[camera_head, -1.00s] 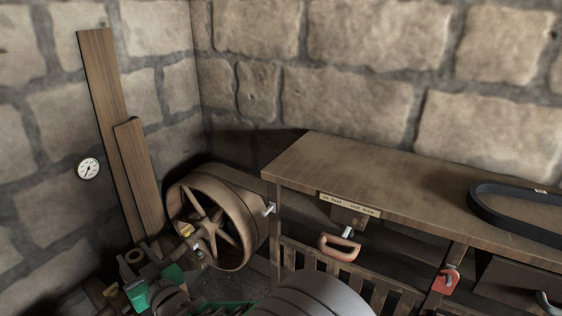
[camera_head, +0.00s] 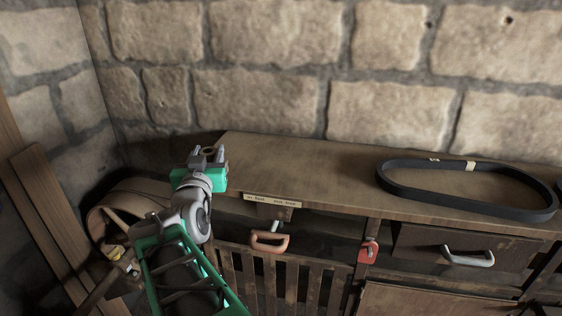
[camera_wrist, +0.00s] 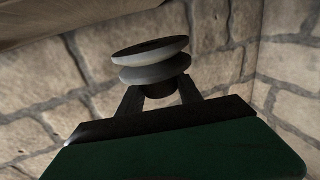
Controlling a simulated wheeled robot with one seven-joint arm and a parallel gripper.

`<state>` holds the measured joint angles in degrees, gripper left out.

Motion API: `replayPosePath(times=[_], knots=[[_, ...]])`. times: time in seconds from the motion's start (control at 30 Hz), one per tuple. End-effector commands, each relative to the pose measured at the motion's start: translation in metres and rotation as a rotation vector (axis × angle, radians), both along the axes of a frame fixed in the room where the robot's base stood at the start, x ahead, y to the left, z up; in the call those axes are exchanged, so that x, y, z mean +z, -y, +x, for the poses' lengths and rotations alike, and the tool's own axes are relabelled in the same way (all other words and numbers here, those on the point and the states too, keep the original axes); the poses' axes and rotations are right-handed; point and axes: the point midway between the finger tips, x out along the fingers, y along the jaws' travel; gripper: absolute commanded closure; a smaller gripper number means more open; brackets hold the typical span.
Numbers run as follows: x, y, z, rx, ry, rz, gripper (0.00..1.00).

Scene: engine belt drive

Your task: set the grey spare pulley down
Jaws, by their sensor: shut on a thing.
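The grey spare pulley (camera_wrist: 152,68) shows in the wrist view as two stacked, tilted grey discs with a dark hub below. My gripper (camera_wrist: 161,92) is shut on that hub, one finger on each side. In the head view my gripper (camera_head: 208,154) points up and away at the left end of the wooden bench (camera_head: 330,180), overlapping its edge in the picture. The pulley is small there and mostly hidden between the fingers. I cannot tell its height over the bench top, and no contact with the bench shows.
A black belt loop (camera_head: 465,205) lies on the bench's right side. The bench top between it and my gripper is clear. A red-brown handle (camera_head: 269,243), a label strip (camera_head: 269,200) and a red padlock-like part (camera_head: 368,252) are on the front.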

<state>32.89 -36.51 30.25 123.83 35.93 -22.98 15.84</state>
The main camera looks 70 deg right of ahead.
Motion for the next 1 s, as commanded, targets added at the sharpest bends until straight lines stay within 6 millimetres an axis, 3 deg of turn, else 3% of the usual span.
replayPosePath(times=[0.03,0.2,0.4,0.57,0.83,1.0], knots=[[0.017,0.011,-0.018,-0.053,0.010,-0.009,1.00],[0.041,0.032,-0.066,-0.190,0.009,-0.008,1.00],[0.051,0.042,-0.093,-0.263,0.006,-0.007,1.00],[0.042,0.066,-0.091,-0.273,-0.001,-0.003,1.00],[0.014,0.129,-0.076,-0.271,0.001,-0.004,1.00],[-0.020,0.156,-0.070,-0.269,-0.002,-0.004,1.00]])
